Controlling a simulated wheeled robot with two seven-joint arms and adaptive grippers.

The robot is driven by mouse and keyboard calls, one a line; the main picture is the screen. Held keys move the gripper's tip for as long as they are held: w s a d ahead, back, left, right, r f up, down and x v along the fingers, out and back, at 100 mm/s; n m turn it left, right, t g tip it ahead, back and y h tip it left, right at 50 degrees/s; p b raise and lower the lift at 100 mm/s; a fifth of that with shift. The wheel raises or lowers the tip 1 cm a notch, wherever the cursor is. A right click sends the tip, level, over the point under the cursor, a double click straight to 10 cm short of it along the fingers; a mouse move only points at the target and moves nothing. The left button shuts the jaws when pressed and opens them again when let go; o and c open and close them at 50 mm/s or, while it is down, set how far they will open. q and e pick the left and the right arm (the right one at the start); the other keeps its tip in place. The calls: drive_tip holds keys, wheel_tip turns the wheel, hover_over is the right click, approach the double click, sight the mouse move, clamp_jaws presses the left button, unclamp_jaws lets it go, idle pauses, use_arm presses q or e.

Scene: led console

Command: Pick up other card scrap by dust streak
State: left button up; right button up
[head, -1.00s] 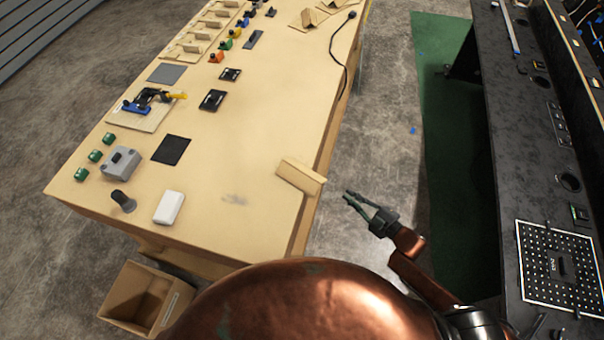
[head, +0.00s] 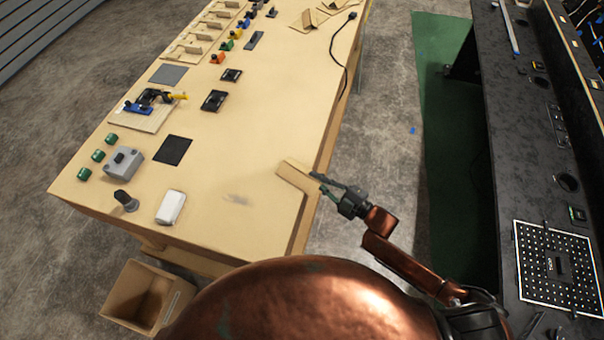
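A tan folded card scrap (head: 292,174) lies at the right edge of the wooden table, to the right of a grey dust streak (head: 237,199). My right gripper (head: 317,183) is at the scrap's right end, with its fingers apart. It hides part of that end, and I cannot tell whether the fingers touch the card. More folded card (head: 303,20) lies at the table's far end. My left gripper is not in view.
The wooden table (head: 255,130) is bare around the dust streak. A white box (head: 170,207), a dark knob (head: 125,201) and a grey switch box (head: 123,163) stand to the left. An open carton (head: 145,298) is on the floor. A black console (head: 530,150) stands at the right.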

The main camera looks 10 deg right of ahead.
sight(301, 175)
drive_tip(key=shift+x, duration=1.4)
drive_tip(key=shift+c, duration=0.4)
clamp_jaws()
drive_tip(key=shift+r, duration=0.1)
